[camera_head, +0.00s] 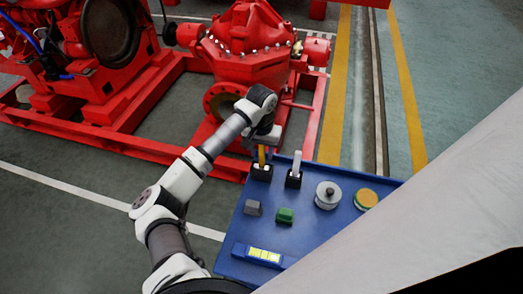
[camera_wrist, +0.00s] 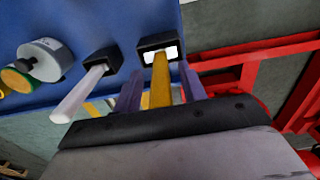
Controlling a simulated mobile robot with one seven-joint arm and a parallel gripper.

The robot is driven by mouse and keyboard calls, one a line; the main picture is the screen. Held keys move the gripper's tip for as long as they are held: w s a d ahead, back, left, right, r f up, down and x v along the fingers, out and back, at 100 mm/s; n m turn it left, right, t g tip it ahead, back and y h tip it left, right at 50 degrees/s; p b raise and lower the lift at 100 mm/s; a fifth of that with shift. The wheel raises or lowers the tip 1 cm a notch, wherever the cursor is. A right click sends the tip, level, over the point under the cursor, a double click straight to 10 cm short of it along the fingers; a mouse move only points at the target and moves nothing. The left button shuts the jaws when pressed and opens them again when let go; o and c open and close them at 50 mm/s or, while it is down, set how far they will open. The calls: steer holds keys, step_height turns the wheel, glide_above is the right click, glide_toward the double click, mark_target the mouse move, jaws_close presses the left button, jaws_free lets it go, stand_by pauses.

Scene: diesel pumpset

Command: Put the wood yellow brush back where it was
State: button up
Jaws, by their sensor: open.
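The yellow wood brush (camera_head: 262,155) stands upright with its lower end at a black holder (camera_head: 262,172) on the blue tray (camera_head: 232,222). In the wrist view its yellow handle (camera_wrist: 160,82) runs between the two fingers of my gripper (camera_wrist: 160,90), one finger on each side. The jaws are open and not closed on it. The black holder (camera_wrist: 152,43) shows a white patch at its opening. In the head view my gripper (camera_head: 264,143) is right above the brush, and the brush's top is hidden.
A white-handled tool (camera_head: 296,163) stands in a second black holder (camera_head: 293,180) close to the right. A grey block (camera_head: 253,208), green block (camera_head: 285,215), silver spool (camera_head: 327,194), orange-green disc (camera_head: 366,199) and yellow-labelled box (camera_head: 264,255) lie on the tray. A red pump (camera_head: 245,45) stands behind.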

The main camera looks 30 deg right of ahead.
step_height(320, 180, up, 12)
steer(key=b, duration=0.3)
steer(key=shift+r, duration=0.15)
